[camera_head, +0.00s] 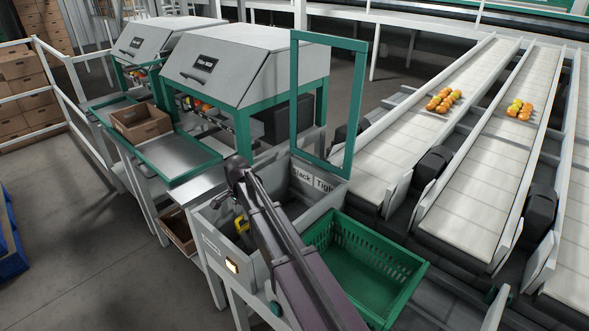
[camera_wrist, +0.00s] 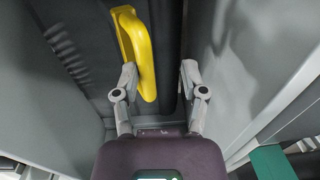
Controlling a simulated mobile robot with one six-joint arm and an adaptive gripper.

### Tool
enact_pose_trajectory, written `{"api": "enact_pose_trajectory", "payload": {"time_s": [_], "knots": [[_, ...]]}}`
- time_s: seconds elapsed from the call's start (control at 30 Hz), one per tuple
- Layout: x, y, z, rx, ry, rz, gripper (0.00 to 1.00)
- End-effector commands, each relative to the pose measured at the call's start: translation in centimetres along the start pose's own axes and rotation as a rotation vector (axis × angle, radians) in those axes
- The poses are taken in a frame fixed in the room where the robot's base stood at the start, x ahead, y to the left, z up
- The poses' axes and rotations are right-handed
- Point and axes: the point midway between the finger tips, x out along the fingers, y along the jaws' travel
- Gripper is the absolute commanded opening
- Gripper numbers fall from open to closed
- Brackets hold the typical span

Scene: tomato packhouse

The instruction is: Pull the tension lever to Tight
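The tension lever's yellow handle (camera_wrist: 138,48) stands in the upper left of the wrist view, inside a grey housing. A yellow part of it also shows in the head view (camera_head: 241,222), beside my arm. My gripper (camera_wrist: 159,70) is open, with its two fingers spread. The handle's lower end is between the fingers, close to the left one; I cannot tell whether they touch. A dark upright bar (camera_wrist: 167,50) is behind the gap.
The grey housing (camera_head: 212,248) has walls around the lever and a lit button on its front. A green crate (camera_head: 405,268) stands just right of it. A green frame (camera_head: 296,100) rises behind. Conveyors (camera_head: 480,150) with tomatoes run at the right.

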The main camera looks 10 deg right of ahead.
Motion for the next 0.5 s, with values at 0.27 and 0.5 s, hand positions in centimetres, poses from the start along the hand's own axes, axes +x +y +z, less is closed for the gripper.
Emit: {"api": "enact_pose_trajectory", "payload": {"time_s": [0.27, 0.5], "knots": [[-2.9, 0.2, 0.1, 0.000, 0.000, -0.004, 0.54], [-5.0, 0.2, 0.1, -0.001, 0.000, -0.005, 0.54]]}}
